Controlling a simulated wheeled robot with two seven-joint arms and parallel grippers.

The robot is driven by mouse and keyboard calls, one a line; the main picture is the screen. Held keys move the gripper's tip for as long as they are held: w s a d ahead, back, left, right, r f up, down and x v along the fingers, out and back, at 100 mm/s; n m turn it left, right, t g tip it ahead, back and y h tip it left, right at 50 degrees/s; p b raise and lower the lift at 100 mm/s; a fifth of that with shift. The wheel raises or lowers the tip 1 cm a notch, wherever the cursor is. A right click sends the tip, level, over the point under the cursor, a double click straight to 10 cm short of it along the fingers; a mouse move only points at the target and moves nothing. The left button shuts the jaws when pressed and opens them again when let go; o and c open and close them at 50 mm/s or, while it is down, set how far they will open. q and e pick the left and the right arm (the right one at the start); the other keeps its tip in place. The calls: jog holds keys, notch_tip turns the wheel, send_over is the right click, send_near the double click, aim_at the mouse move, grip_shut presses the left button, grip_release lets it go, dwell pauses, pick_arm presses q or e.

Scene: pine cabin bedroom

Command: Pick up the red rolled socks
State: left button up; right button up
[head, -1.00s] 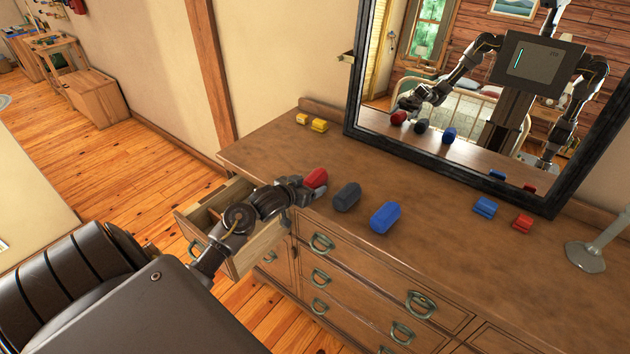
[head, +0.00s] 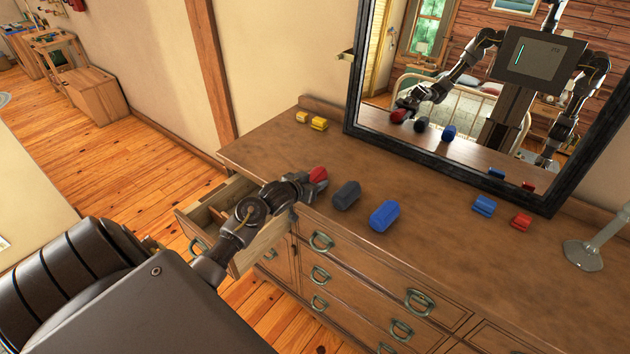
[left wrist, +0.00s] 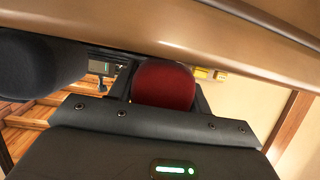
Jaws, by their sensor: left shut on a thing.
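The red rolled socks (head: 318,174) are at the front left part of the dresser top (head: 420,190), partly hidden by my left gripper (head: 312,183). My left gripper is shut on them. In the left wrist view the red socks (left wrist: 163,84) sit between the fingers, close to the dresser top. I cannot tell whether they touch the wood. My right gripper is not in view directly.
Dark grey rolled socks (head: 347,195) lie just right of the red ones, and blue rolled socks (head: 385,216) further right. An open drawer (head: 235,225) is under my left arm. Small yellow, blue and red blocks, a framed mirror (head: 450,150) and a lamp base (head: 583,254) stand behind.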

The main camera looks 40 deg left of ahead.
pick_arm(q)
jog(key=shift+r, duration=0.1)
jog(key=shift+r+b, duration=0.4)
jog(key=shift+r, duration=0.2)
jog(key=s+a+r, duration=0.4)
jog(key=s+r, duration=0.7)
jog(key=s, duration=0.2)
jog(key=shift+s+a+r, duration=0.15)
jog(key=shift+a+r, duration=0.05)
jog(key=shift+r, duration=0.15)
